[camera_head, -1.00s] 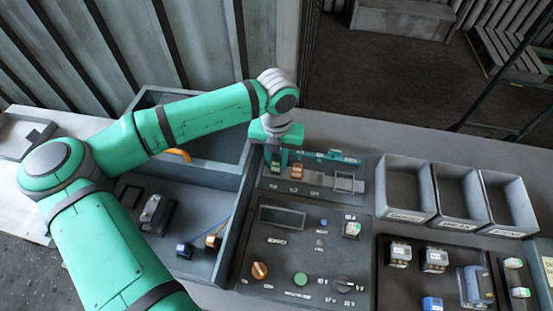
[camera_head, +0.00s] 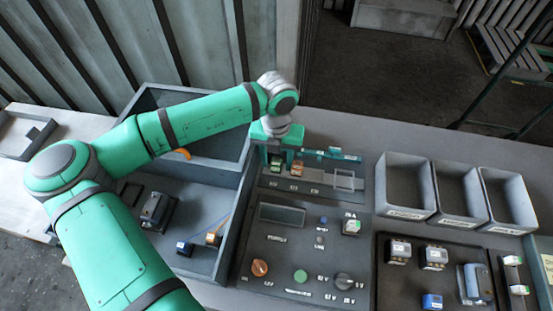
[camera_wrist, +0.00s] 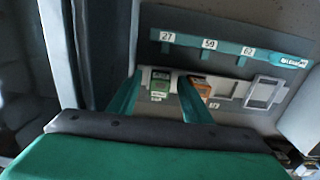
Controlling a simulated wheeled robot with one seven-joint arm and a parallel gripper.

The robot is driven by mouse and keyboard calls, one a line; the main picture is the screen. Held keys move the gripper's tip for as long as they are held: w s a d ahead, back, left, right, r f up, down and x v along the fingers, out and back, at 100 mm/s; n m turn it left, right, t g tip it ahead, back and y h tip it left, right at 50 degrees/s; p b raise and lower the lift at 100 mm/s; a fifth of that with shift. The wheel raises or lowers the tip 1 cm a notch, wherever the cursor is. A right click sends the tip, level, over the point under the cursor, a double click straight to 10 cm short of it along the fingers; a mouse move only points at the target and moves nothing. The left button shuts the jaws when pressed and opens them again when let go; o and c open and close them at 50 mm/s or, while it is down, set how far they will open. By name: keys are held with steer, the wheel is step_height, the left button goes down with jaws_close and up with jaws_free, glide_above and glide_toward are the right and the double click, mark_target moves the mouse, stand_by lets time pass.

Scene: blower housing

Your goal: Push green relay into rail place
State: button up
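The green relay (camera_wrist: 160,82) sits upright at the leftmost place of the relay rail (camera_wrist: 228,88), with an orange relay (camera_wrist: 200,84) to its right. In the head view the green relay (camera_head: 276,168) shows just below my gripper (camera_head: 277,159). In the wrist view my gripper (camera_wrist: 159,78) has its two green fingers apart, one on each side of the green relay. Narrow gaps show between the fingers and the relay. The right finger reaches between the green and orange relays and partly hides the orange one. How deep the green relay is seated cannot be told.
A teal strip (camera_wrist: 230,48) with labels 27, 59 and 62 runs behind the rail. A control panel (camera_head: 262,238) with knobs lies in front. Three grey bins (camera_head: 405,172) stand to the right. An open grey box (camera_head: 236,228) is close on the left.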

step_height(320, 180, up, 11)
stand_by(0.6)
steer(key=shift+f, duration=0.15)
stand_by(0.3)
